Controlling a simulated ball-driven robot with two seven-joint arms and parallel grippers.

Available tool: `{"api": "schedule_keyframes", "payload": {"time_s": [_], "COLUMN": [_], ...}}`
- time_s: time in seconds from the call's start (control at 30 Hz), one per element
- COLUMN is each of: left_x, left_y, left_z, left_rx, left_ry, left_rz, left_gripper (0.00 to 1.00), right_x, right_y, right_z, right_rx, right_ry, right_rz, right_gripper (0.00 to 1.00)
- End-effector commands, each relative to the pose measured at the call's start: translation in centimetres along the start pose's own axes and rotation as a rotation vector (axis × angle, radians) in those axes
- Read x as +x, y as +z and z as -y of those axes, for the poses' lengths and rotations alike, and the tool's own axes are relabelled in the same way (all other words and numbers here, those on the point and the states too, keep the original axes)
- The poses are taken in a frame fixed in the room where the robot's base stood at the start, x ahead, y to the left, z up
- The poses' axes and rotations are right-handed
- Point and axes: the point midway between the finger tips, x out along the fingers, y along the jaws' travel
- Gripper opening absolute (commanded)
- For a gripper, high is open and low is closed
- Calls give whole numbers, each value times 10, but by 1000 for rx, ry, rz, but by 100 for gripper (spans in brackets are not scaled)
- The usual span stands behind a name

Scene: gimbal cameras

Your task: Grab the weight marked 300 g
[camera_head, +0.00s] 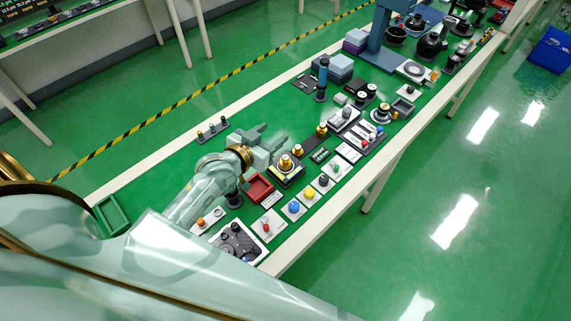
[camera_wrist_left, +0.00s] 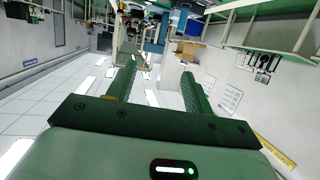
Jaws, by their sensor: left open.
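My left gripper (camera_head: 271,138) is above the green bench in the head view, fingers apart and empty. It also shows open in the left wrist view (camera_wrist_left: 159,72), with no weight between its fingers. Brass-coloured weights stand just to the right of and below it: one on a dark box (camera_head: 285,163), one beside it (camera_head: 298,150), and one farther back (camera_head: 322,130). A rack with small dark pieces (camera_head: 212,129) lies to the left of the gripper. No marking is legible, so I cannot tell which is the 300 g weight. My right gripper is not in view.
A red tray (camera_head: 259,188) and several coloured-button boxes, including a blue one (camera_head: 294,207), stand near the bench's front edge. A green tray (camera_head: 112,214) is at the left. A blue stand (camera_head: 381,50) rises farther back. Bare green bench lies left of the gripper.

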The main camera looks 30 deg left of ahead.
Motion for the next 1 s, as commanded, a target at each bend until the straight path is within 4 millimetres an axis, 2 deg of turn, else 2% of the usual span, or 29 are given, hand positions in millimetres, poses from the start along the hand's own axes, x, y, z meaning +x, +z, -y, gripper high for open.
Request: {"api": "schedule_keyframes", "payload": {"time_s": [0.03,0.3,0.47,0.8,1.0], "left_x": [7,24,29,48,66], "left_y": [24,87,104,174,171], "left_z": [0,0,0,0,0], "left_rx": [0,-3,-4,-3,-3], "left_ry": [0,1,1,1,0], "left_rz": [5,22,27,28,24], "left_gripper": [51,51,51,51,51], "right_x": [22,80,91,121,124], "right_y": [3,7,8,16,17], "right_z": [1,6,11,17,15], "right_rx": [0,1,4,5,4], "right_ry": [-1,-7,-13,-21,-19], "right_rz": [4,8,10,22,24], "right_gripper": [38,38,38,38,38]}}
